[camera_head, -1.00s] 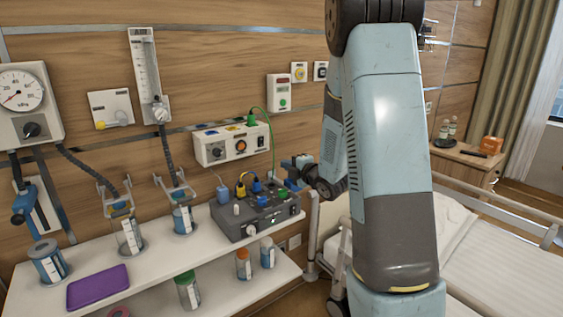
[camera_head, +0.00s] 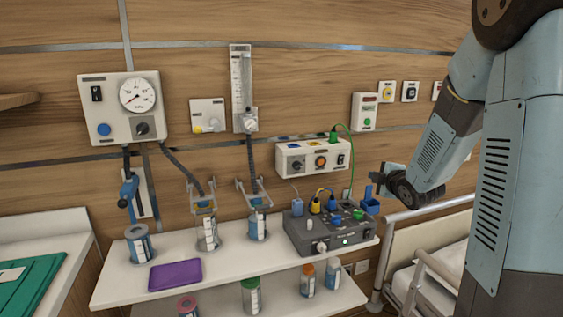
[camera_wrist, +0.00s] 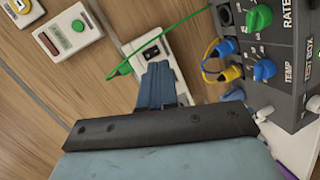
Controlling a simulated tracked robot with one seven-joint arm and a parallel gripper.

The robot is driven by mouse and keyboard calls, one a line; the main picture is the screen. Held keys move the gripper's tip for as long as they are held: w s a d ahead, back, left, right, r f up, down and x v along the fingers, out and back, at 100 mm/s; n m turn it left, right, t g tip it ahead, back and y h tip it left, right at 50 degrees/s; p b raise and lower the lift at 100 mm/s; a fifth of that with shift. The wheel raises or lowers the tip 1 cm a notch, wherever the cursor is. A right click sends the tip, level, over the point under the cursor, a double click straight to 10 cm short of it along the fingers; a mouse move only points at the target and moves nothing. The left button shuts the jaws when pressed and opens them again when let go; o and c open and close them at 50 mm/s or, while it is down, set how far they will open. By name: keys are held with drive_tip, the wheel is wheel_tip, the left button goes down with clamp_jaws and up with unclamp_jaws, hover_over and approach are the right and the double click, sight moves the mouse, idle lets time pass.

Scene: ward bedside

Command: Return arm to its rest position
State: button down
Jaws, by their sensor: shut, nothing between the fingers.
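My gripper (camera_head: 375,178) is at the end of my arm, at the right of the head view. It is raised above the right end of the grey test box (camera_head: 325,238) and looks apart from it. In the wrist view, the blue fingers of my gripper (camera_wrist: 158,75) are together with nothing between them. The test box (camera_wrist: 287,95) is at the upper right there, with green and blue knobs and plugged cables. My arm hides part of the bed area.
The white shelf (camera_head: 115,285) holds jars and a purple tray (camera_head: 175,275). A wall unit (camera_head: 312,158) with a green cable is behind my gripper. The bed rail (camera_head: 425,212) is close below my arm.

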drive_tip(key=s+r+m+g+h, duration=0.2)
drive_tip(key=s+r+m, duration=0.1)
drive_tip(key=s+m, duration=0.25)
drive_tip(key=s+r+m+g+h, duration=0.1)
drive_tip(key=s+r+m+g, duration=0.1)
drive_tip(key=s+r+m, duration=0.35)
drive_tip(key=s+a+m+g, duration=0.2)
drive_tip(key=s+a+m, duration=0.1)
drive_tip(key=s, duration=0.8)
drive_tip(key=s+a+m+g+y, duration=0.1)
drive_tip(key=s+a+m+g, duration=0.2)
drive_tip(key=s, duration=0.9)
drive_tip(key=shift+s+a, duration=0.25)
drive_tip(key=shift+s, duration=0.05)
drive_tip(key=c, duration=1.8)
unclamp_jaws()
drive_tip(key=shift+f, duration=0.1)
